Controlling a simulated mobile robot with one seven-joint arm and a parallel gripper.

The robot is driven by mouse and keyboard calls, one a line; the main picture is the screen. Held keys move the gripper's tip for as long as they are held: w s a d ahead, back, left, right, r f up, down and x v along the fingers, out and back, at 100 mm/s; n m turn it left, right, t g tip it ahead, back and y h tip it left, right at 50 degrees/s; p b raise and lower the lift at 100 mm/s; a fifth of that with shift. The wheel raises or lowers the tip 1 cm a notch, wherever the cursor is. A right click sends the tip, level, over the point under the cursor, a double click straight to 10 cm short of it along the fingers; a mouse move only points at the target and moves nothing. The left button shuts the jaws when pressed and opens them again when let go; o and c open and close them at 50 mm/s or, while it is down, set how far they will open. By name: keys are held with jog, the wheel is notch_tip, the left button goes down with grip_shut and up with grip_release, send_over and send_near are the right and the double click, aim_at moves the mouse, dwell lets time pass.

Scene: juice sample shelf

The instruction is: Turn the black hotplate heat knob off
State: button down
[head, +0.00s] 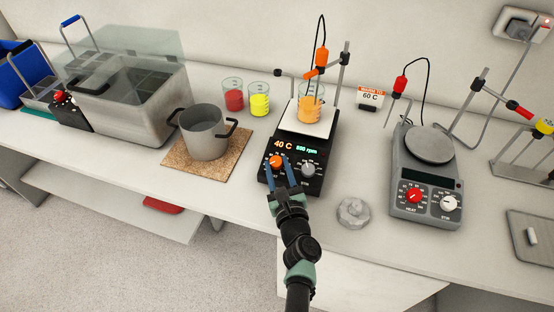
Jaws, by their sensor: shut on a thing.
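The black hotplate (318,181) stands in the middle of the bench with a white top plate. Its display reads 40 C in orange and 800 rpm in green. The orange heat knob (277,161) is at the left of its front panel, with a dial scale around it. A grey knob (308,169) is at the right of the panel. My gripper (279,164) reaches up from the front and is shut on the orange knob, with one blue finger on each side. The knob's pointer direction is too small to tell.
A beaker of orange liquid (311,105) stands on the hotplate under an orange probe. A pot (203,132) on a cork mat (177,165) is at left. A grey stone-like disc (353,213) and a grey hotplate (424,205) with a red knob are at right. A "60 C" sign (371,97) stands behind.

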jog(key=shift+n+y+p, duration=0.35)
jog(key=shift+n+y, duration=0.15)
jog(key=shift+y, duration=0.1)
jog(key=shift+c, duration=2.2)
grip_release()
jog(key=shift+d, duration=0.1)
jog(key=v, duration=0.8)
jog(key=p+v, duration=0.1)
jog(key=v, duration=0.3)
jog(key=shift+s+d+r, duration=0.1)
jog(key=shift+s+r, duration=0.2)
jog(key=shift+s, duration=0.1)
